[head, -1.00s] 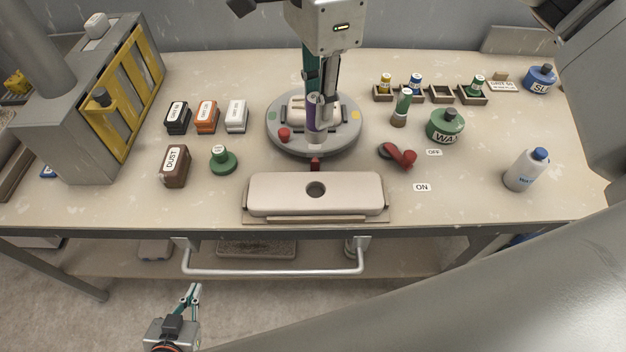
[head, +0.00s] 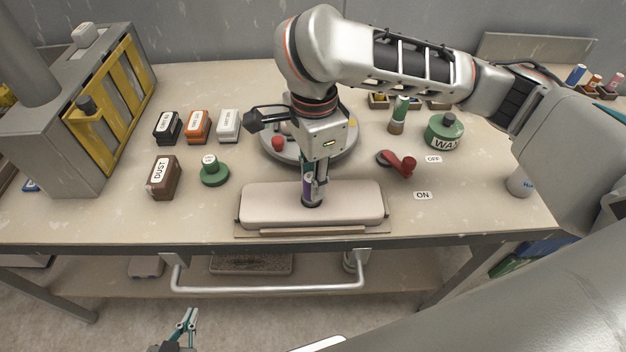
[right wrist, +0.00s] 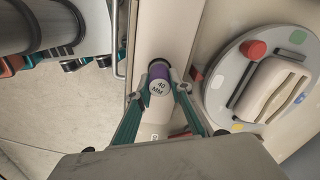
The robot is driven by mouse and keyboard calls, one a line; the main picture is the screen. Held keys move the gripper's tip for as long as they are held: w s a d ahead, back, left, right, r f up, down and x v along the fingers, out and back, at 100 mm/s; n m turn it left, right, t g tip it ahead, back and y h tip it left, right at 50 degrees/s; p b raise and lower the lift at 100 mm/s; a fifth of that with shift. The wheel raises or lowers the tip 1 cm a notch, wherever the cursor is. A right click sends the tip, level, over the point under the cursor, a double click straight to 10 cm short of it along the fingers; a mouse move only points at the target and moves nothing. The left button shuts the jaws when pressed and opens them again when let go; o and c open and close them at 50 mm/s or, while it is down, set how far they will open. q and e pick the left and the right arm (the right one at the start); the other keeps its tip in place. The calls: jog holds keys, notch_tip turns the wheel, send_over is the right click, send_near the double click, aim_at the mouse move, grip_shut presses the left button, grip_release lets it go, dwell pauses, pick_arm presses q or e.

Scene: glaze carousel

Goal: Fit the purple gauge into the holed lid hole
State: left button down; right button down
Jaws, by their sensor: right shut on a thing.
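The purple gauge (head: 307,187) is upright in my right gripper (head: 313,196), over the middle of the pale holed lid (head: 260,203). In the right wrist view the gauge's round end (right wrist: 160,89) reads "40 MM", with a finger on each side. The lid (right wrist: 168,30) runs behind it as a pale band. The hole is hidden by the gauge and gripper, so I cannot tell whether the gauge's lower end is in it. My left gripper (head: 187,324) is low in front of the table, away from the lid; its opening is unclear.
The round grey carousel (head: 283,155) stands just behind the lid, partly hidden by my right arm. A green stamp-like piece (head: 213,171) and brown DUST block (head: 164,178) stand to the left. A red-handled lever (head: 400,163) and green WAX jar (head: 444,132) are on the right.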

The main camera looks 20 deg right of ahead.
jog(key=shift+f, duration=0.15)
jog(key=shift+f, duration=0.1)
jog(key=c, duration=1.8)
grip_release()
notch_tip(320, 180, up, 12)
jog(key=shift+f+p, duration=0.2)
jog(key=shift+p, duration=1)
jog(key=shift+r, duration=0.35)
jog(key=shift+s, duration=0.15)
